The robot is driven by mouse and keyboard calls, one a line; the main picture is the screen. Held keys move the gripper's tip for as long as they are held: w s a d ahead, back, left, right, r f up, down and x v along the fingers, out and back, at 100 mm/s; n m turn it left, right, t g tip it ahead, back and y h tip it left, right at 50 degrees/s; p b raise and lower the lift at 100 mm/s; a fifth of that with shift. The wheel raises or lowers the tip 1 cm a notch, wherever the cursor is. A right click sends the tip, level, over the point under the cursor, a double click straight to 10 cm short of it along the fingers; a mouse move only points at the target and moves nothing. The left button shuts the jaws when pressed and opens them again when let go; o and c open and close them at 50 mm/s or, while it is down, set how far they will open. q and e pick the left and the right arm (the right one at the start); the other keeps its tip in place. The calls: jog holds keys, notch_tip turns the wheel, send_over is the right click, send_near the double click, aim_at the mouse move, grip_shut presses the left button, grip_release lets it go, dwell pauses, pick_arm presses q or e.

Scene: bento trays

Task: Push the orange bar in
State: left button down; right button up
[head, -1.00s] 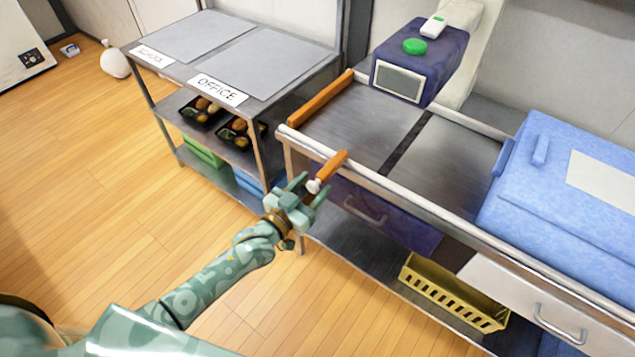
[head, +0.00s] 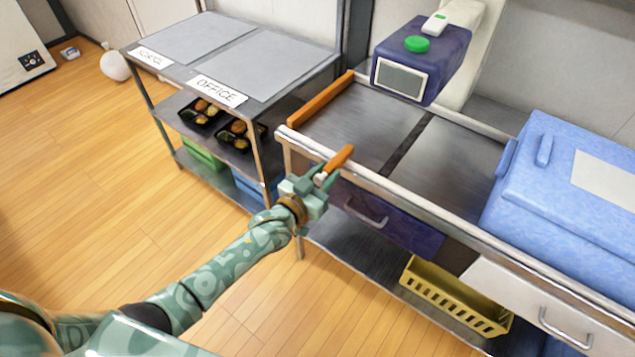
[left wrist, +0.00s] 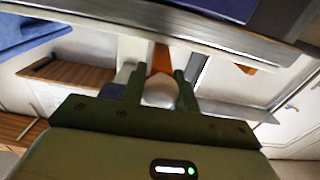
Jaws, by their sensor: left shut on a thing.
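A short orange bar (head: 340,158) with a pale knob at its near end sticks out at the front rail of the metal counter. In the left wrist view, the orange bar (left wrist: 162,58) shows behind the round white knob (left wrist: 159,93). My left gripper (head: 321,181) is shut on that knob, one finger on each side of it. The gripper is at the counter's front edge, above the blue drawer. A longer orange strip (head: 320,98) lies along the counter's left end. How the short bar joins the counter is hidden. My right gripper is out of view.
A blue drawer (head: 405,226) with a handle is under the counter (head: 450,170). A purple device (head: 425,60) with a green button hangs above. A blue box (head: 570,220) stands right. A shelf unit with bento trays (head: 200,112) stands left. A yellow basket (head: 455,295) sits below.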

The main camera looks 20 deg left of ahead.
aim_at(335, 161)
pick_arm(q)
jog(key=b+x, duration=0.1)
jog(key=x, duration=0.4)
jog(key=shift+w+d+f+b, duration=0.1)
jog(key=shift+w+f+b, duration=0.1)
jog(key=shift+b, duration=0.2)
jog(key=shift+r, duration=0.3)
jog(key=c, duration=1.1)
grip_release()
jog(key=shift+w, duration=0.15)
jog(key=shift+s+p, duration=0.3)
jog(key=shift+s, duration=0.25)
jog(key=p+v, duration=0.3)
jog(key=v, duration=1.2)
jog(key=shift+s+p, duration=0.1)
jog(key=shift+p, duration=0.3)
